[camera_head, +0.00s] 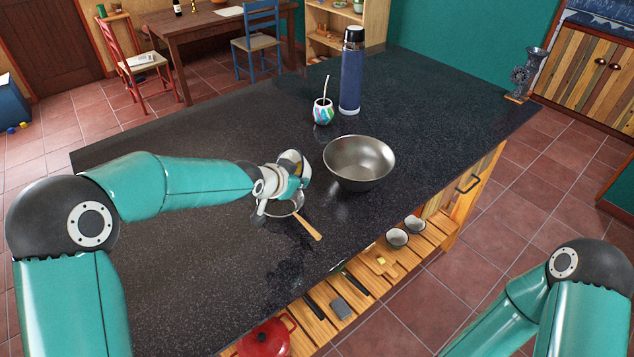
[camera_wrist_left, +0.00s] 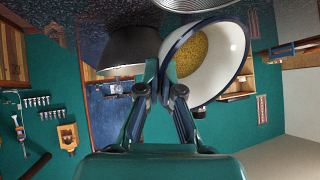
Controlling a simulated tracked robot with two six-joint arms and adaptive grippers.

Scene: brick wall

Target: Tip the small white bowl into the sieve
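The small white bowl (camera_head: 294,160) is held above the counter, tilted, near its middle. In the left wrist view the bowl (camera_wrist_left: 237,55) has a dark blue rim, and yellow grainy contents (camera_wrist_left: 190,52) lie inside. My left gripper (camera_head: 284,187) is shut on the bowl's rim; its fingers (camera_wrist_left: 160,75) meet the rim in the wrist view. The sieve (camera_head: 287,207), with a wooden handle (camera_head: 308,228), is just below the gripper and partly hidden by it. My right gripper is outside the view; only part of that arm shows at lower right.
A steel mixing bowl (camera_head: 359,159) stands right of the sieve. Behind it are a blue bottle (camera_head: 351,75) and a colourful cup with a straw (camera_head: 323,113). An open shelf (camera_head: 385,255) below the counter holds small bowls and a red pot (camera_head: 265,340). The counter's left side is clear.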

